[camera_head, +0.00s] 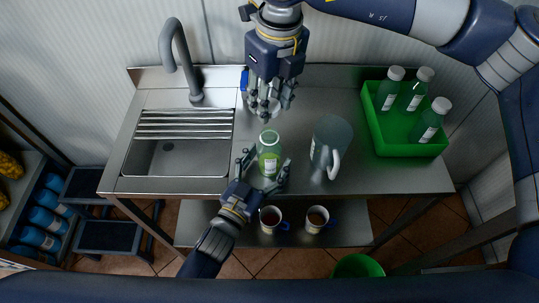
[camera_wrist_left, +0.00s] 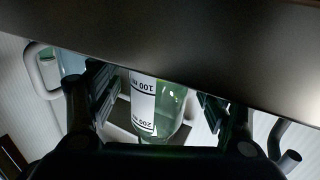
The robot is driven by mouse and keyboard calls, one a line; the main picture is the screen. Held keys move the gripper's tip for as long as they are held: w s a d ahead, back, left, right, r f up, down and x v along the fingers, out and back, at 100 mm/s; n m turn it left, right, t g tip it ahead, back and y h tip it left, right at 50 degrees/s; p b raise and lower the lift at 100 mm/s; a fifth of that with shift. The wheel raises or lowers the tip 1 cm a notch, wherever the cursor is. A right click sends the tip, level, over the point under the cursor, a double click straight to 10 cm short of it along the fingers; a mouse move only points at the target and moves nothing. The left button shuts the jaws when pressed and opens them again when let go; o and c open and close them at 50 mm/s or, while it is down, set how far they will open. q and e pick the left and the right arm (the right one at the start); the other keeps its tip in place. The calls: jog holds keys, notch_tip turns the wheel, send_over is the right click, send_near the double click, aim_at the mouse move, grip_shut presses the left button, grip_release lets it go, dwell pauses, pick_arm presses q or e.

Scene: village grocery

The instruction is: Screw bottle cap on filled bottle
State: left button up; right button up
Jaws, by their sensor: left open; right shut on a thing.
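A green-tinted bottle (camera_head: 269,155) with a white label and an open mouth stands upright near the front of the steel counter. My left gripper (camera_head: 262,178) is open, with its fingers on either side of the bottle. In the left wrist view the bottle (camera_wrist_left: 158,105) shows between the spread fingers of the left gripper (camera_wrist_left: 158,108), with a gap on each side. My right gripper (camera_head: 265,103) reaches down from above, behind the bottle, and is shut on a small pale round thing, which looks like the bottle cap (camera_head: 264,106); its fingers partly hide it.
A grey jug (camera_head: 332,140) with a white handle stands right of the bottle. A green crate (camera_head: 411,149) with several capped bottles is at the right. A sink (camera_head: 175,158) with a rack and tap is at the left. Two mugs sit on the lower shelf (camera_head: 345,234).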

pick_arm(q)
jog(key=shift+w+d, duration=0.15)
jog(key=shift+w, duration=0.15)
jog(key=shift+c, duration=0.2)
jog(key=c, duration=1.6)
jog(key=shift+o, duration=0.2)
pick_arm(e)
send_over(269, 152)
jog(key=w, duration=0.2)
jog(key=shift+d+f, duration=0.15)
jog(key=shift+f, duration=2.35)
jog(key=shift+f, duration=0.85)
jog(key=shift+f, duration=0.55)
pick_arm(q)
grip_shut()
